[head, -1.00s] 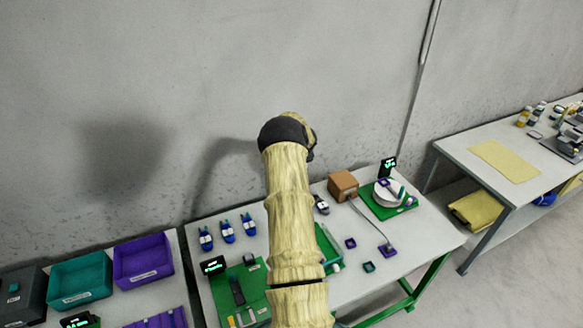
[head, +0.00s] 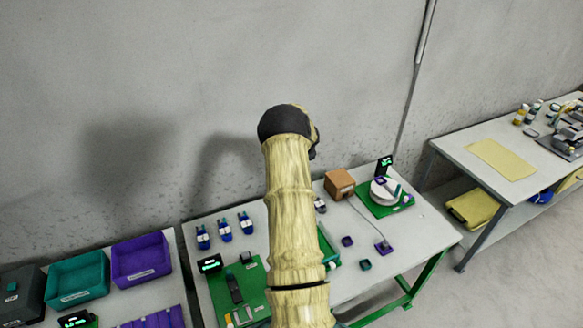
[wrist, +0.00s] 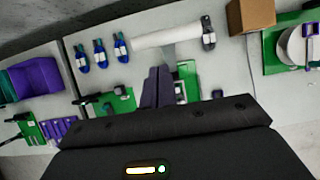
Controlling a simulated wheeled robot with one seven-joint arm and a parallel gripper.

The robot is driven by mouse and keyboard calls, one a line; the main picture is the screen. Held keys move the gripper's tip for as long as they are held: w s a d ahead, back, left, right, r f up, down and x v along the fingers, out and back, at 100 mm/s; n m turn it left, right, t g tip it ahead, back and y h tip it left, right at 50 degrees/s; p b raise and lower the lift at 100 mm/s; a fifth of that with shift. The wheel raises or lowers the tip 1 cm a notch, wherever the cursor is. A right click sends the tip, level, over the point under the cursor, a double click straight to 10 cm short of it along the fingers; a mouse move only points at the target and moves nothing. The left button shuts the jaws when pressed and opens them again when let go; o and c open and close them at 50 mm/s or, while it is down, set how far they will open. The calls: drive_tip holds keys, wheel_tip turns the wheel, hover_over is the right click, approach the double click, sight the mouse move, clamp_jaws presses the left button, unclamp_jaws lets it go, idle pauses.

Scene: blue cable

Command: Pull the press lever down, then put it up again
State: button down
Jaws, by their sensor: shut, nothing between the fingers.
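My gripper (wrist: 158,72) shows in the wrist view with its dark fingers together and nothing between them. A pale cylindrical bar (wrist: 165,37) on a grey stem lies just beyond the fingertips; it looks like the press lever's handle, raised over the bench. The fingers appear apart from it, though depth is hard to judge. A green-based fixture (wrist: 187,78), probably the press, is right of the fingers and partly hidden by my gripper. In the head view my arm hides my gripper and most of this fixture; only its green edge (head: 328,247) shows.
A green board (head: 225,290) with a dark tool is left of my arm. Several blue-and-white items (head: 225,228) stand behind it. A brown box (head: 340,184) and a white spool (head: 385,190) on a green base are at the right.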

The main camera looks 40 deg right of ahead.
drive_tip(key=w+d+r+b, duration=0.2)
drive_tip(key=w+r+b, duration=0.1)
drive_tip(key=w+r, duration=0.3)
drive_tip(key=shift+w+d, duration=0.25)
drive_tip(key=shift+w, duration=0.15)
drive_tip(key=shift+w+a, duration=0.2)
drive_tip(key=shift+a, duration=0.05)
idle(0.3)
drive_tip(key=s+a+n+g+y+b, duration=0.1)
drive_tip(key=s+a+n+b, duration=0.25)
drive_tip(key=a+n, duration=0.9)
drive_tip(key=s+a+n+b, duration=0.35)
drive_tip(key=a+n, duration=0.45)
drive_tip(key=a, duration=0.9)
drive_tip(key=s+a+f+n+b, duration=0.2)
drive_tip(key=s+a+n, duration=0.7)
drive_tip(key=s+n, duration=0.1)
drive_tip(key=s+a+f+n+g+b, duration=0.1)
drive_tip(key=s+a+f+n, duration=0.2)
drive_tip(key=s+a+n, duration=0.6)
drive_tip(key=shift+s+a+f+n+y+b, duration=0.25)
drive_tip(key=shift+s+a+n+y+b, duration=0.15)
drive_tip(key=shift+a, duration=0.4)
